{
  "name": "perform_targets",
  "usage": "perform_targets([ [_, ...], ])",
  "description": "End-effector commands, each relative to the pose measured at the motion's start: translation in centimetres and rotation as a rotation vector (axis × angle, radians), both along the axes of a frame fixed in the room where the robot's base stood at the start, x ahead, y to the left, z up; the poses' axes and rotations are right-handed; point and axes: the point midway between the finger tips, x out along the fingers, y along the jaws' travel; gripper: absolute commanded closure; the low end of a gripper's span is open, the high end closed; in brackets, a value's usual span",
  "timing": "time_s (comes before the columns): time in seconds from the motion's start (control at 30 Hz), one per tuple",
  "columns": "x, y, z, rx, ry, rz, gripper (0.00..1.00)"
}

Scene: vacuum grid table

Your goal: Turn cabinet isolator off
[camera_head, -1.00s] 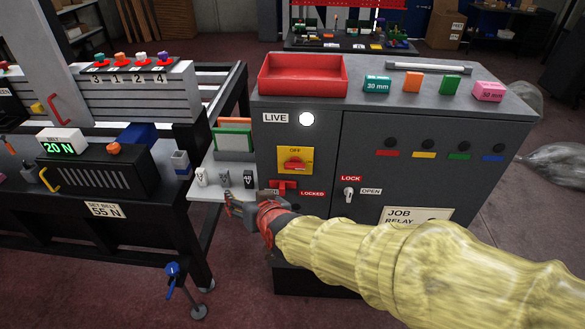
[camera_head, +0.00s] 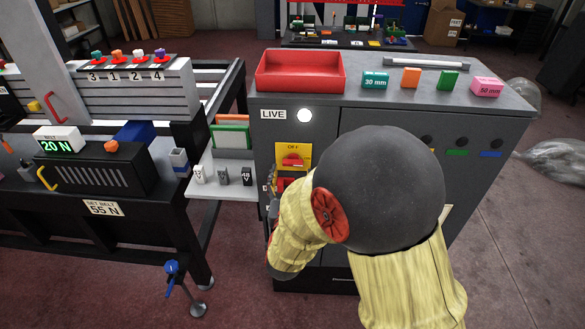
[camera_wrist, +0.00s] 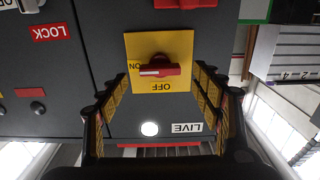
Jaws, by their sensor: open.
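The cabinet isolator is a red rotary handle on a yellow plate (camera_head: 306,151) on the grey cabinet's front, partly covered by my arm in the head view. In the wrist view, which is upside down, the yellow plate (camera_wrist: 175,45) shows ON and OFF, and the red handle (camera_wrist: 160,70) lies crosswise with its white mark toward ON. My gripper (camera_wrist: 161,82) is open and empty. Its two fingers stand either side of the plate, apart from the handle. In the head view my forearm hides most of the gripper. The white LIVE lamp (camera_head: 305,115) is lit.
A red part (camera_wrist: 185,3) sits on the cabinet beyond the plate in the wrist view. A LOCK label (camera_wrist: 52,33) is to its left. A red tray (camera_head: 300,85) and several blocks sit on the cabinet top. A small shelf (camera_head: 225,190) juts out left of the cabinet.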

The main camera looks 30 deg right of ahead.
Motion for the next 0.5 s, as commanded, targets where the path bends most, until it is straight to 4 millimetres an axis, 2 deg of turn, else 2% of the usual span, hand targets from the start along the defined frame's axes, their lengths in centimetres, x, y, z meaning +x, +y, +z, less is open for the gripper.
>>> perform_targets([
  [0.2, 2.5, -1.7, -0.1, 0.000, 0.000, 0.000, 0.35],
  [0.5, 3.4, -2.2, 0.0, 0.001, 0.002, 0.002, 0.35],
])
